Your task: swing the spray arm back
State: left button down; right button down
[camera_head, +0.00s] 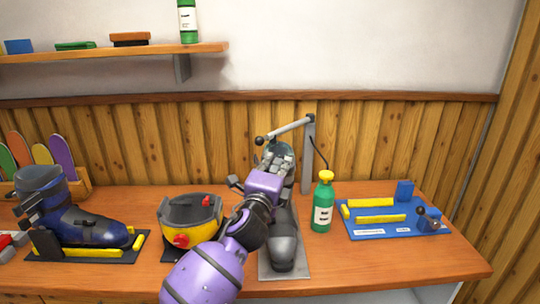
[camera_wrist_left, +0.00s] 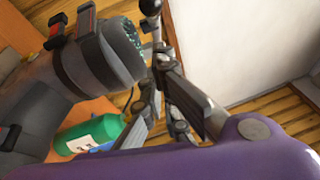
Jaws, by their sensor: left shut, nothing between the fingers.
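The spray arm (camera_head: 292,128) is a light grey bar reaching left from the top of a grey post (camera_head: 308,155). A black ball knob (camera_head: 260,140) is at its left end; a dark knob with a thin stem also shows in the left wrist view (camera_wrist_left: 151,8). My left gripper (camera_head: 276,152) is shut and empty, over the top of a grey boot (camera_head: 284,245). In the left wrist view its fingertips (camera_wrist_left: 158,55) are close to the knob's stem; I cannot tell if they touch. My right gripper is out of view.
A green spray bottle (camera_head: 322,205) stands close right of the boot. A blue fixture (camera_head: 385,232) lies at the right. The bench front right (camera_head: 400,265) is clear.

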pick_arm(q)
jog(key=w, duration=0.1)
jog(key=w+a, duration=0.1)
jog(key=w, duration=0.2)
jog(key=shift+a+r, duration=0.35)
jog(key=shift+r, duration=0.05)
jog(key=shift+s, duration=0.1)
jog(key=shift+a, duration=0.1)
